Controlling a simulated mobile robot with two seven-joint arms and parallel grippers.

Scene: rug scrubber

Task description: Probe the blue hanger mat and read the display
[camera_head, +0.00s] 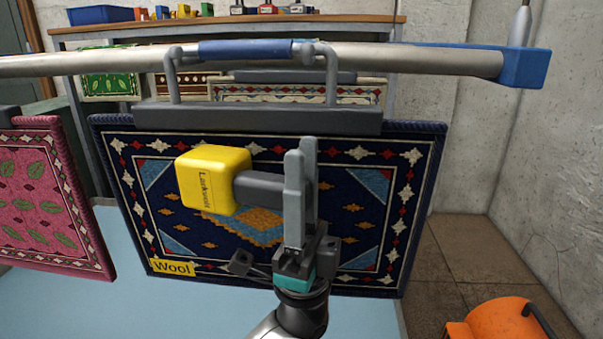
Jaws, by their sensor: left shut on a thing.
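The blue hanger mat (403,262) is a dark navy patterned rug with a yellow "Wool" tag, hanging from a grey clamp bar (260,119) whose hooks and blue handle sit at a metal rail. My left gripper (301,165) is in front of the mat, pointing up. It is shut on the dark grey handle of a yellow probe (213,180), whose block points left, with "Larkwool" style lettering on its side. Whether the probe touches the mat I cannot tell. No display is visible on the probe's seen faces. My right gripper is out of view.
A pink leaf-patterned mat (50,195) hangs at the left. The metal rail (90,62) crosses above, ending in a blue bracket (522,68). Behind are smaller mats and a shelf (230,21) with bottles and bins. An orange machine (495,320) stands at lower right.

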